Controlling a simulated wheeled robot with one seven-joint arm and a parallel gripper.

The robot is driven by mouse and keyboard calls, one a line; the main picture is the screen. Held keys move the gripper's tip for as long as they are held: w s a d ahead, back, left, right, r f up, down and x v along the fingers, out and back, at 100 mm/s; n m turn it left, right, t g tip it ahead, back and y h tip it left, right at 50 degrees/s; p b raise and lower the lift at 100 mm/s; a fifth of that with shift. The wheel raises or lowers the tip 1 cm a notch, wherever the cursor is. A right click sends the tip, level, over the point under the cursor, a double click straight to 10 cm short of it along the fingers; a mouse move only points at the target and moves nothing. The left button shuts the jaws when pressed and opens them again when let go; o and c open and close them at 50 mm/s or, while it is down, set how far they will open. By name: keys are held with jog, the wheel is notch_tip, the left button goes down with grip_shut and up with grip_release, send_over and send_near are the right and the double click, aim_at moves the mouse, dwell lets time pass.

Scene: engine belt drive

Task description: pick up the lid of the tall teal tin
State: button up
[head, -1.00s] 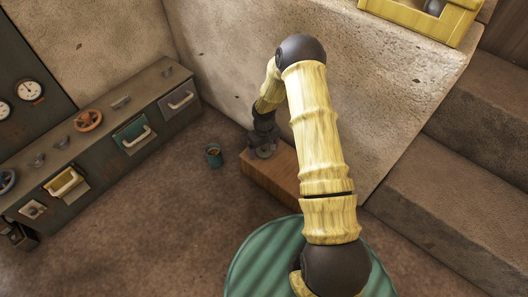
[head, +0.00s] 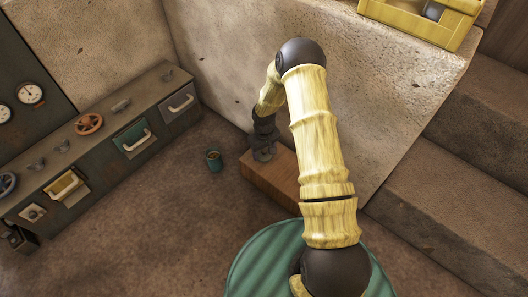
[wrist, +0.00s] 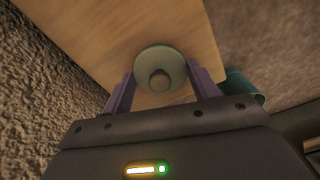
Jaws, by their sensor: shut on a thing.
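A round grey-green lid (wrist: 151,62) with a small knob sits between the two purple fingers of my gripper (wrist: 162,84) in the wrist view. The fingers are shut on its sides. In the head view my gripper (head: 263,154) is small and dark, over the left end of a wooden box; the lid is not clear there. A teal tin (head: 214,160) stands on the floor just left of the box, with something brownish at its top. A teal round side (wrist: 240,87) shows behind the right finger in the wrist view. I cannot tell whether the lid touches the box.
The wooden box (head: 272,178) stands against a pale stone block (head: 385,95). A green round ribbed surface (head: 262,257) is at the front. A long dark cabinet (head: 95,165) with handles runs along the left. Stone steps (head: 450,190) rise at right. Open floor lies between.

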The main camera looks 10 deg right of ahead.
notch_tip(320, 180, up, 10)
jog(key=p, duration=0.6)
jog(key=shift+f, duration=0.1)
notch_tip(320, 180, up, 26)
jog(key=f+m+p, duration=0.1)
jog(key=m+p, duration=0.3)
jog(key=p, duration=1.1)
send_over(264, 150)
jog(key=s, duration=0.5)
jog(key=shift+w+r, duration=0.15)
jog(key=shift+w, duration=0.05)
jog(key=shift+w, duration=0.1)
